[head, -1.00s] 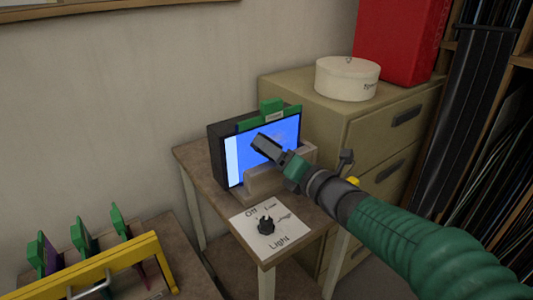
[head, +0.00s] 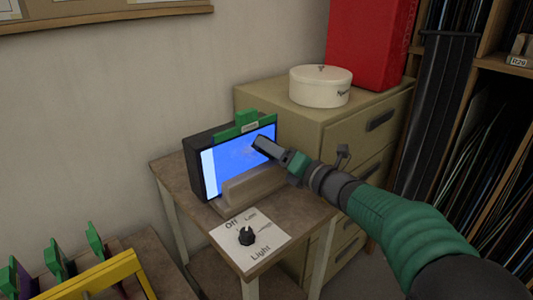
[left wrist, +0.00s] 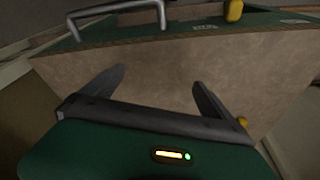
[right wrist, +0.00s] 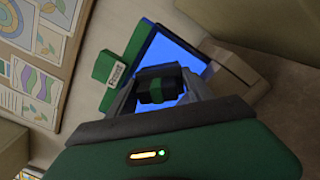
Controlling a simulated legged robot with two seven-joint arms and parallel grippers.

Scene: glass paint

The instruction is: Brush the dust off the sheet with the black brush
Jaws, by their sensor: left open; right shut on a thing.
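The blue sheet (head: 228,159) stands upright against a dark lit box (head: 194,170), with a green clip (head: 245,126) along its top edge. Faint pale marks show near the brush. The black brush (head: 265,147) is in my right gripper (head: 291,162), in front of the sheet's right part; whether it touches the glass I cannot tell. In the right wrist view, my fingers (right wrist: 155,100) are shut on the brush (right wrist: 154,87), which has a green band and hides part of the sheet (right wrist: 172,50). My left gripper (left wrist: 160,88) is open and empty, facing a brown board.
A wooden ledge (head: 250,186) stands before the sheet. A light knob (head: 246,236) sits on a white plate at the table's front. A cabinet (head: 357,125) with a round white box (head: 320,86) stands behind right. A yellow-framed rack (head: 115,272) is at lower left.

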